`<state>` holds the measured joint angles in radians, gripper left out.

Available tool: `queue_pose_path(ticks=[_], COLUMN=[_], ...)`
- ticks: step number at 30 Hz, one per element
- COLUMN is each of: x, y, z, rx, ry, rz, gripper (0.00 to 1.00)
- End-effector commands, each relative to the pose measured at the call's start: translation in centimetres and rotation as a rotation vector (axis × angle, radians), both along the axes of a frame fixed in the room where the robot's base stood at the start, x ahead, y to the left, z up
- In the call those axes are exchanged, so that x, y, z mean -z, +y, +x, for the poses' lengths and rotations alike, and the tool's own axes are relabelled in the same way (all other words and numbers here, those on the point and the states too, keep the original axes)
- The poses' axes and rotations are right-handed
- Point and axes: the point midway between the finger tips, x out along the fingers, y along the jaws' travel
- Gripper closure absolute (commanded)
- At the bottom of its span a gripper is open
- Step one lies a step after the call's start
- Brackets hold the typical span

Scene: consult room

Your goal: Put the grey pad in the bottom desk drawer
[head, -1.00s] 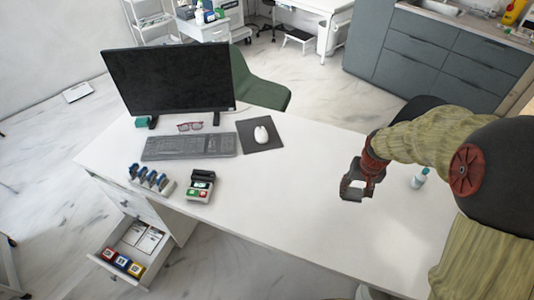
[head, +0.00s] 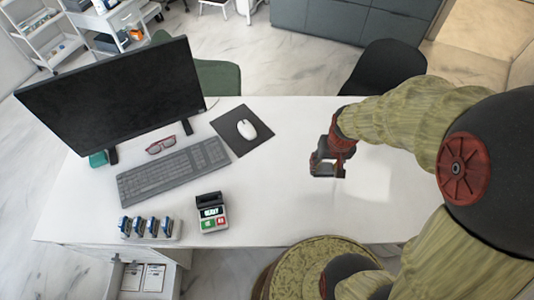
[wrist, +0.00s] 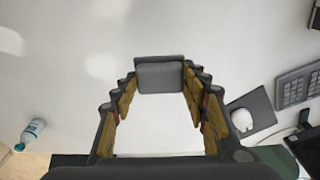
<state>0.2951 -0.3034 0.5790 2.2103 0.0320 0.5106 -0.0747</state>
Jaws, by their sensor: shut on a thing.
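My gripper (head: 326,170) is above the white desk top, right of the mouse. In the wrist view its fingers are shut on a small grey pad (wrist: 160,76), held at the fingertips. The pad is hard to make out in the head view. An open desk drawer (head: 128,284) shows at the lower left, below the desk's left end. Papers lie in it, and its front part is cut off by the picture edge.
The desk (head: 268,200) bears a monitor (head: 110,95), keyboard (head: 174,172), glasses (head: 160,145), mouse (head: 247,129) on a dark mat (head: 233,140), a stamp rack (head: 150,228) and a small terminal (head: 212,213). A bottle (wrist: 33,131) shows in the wrist view. The desk's middle is clear.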

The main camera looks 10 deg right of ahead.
Motion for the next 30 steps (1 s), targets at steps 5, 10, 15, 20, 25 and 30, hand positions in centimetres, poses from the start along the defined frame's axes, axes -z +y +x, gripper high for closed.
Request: queue_pose_path(ticks=[5, 10, 15, 20, 25, 30], x=[0.2, 1.4, 3.2, 4.8, 7.8, 9.1], y=[0.2, 1.1, 2.8, 4.3, 5.3, 5.8], z=[-0.2, 1.6, 5.1, 8.3, 10.3, 11.4], rx=[-0.01, -0.019, -0.019, -0.018, -0.015, -0.014], ry=[0.001, 0.002, 0.002, 0.002, 0.003, 0.001], rz=[0.002, 0.003, 0.003, 0.003, 0.003, 0.002], gripper=[0.79, 0.79, 0.79, 0.79, 0.79, 0.79])
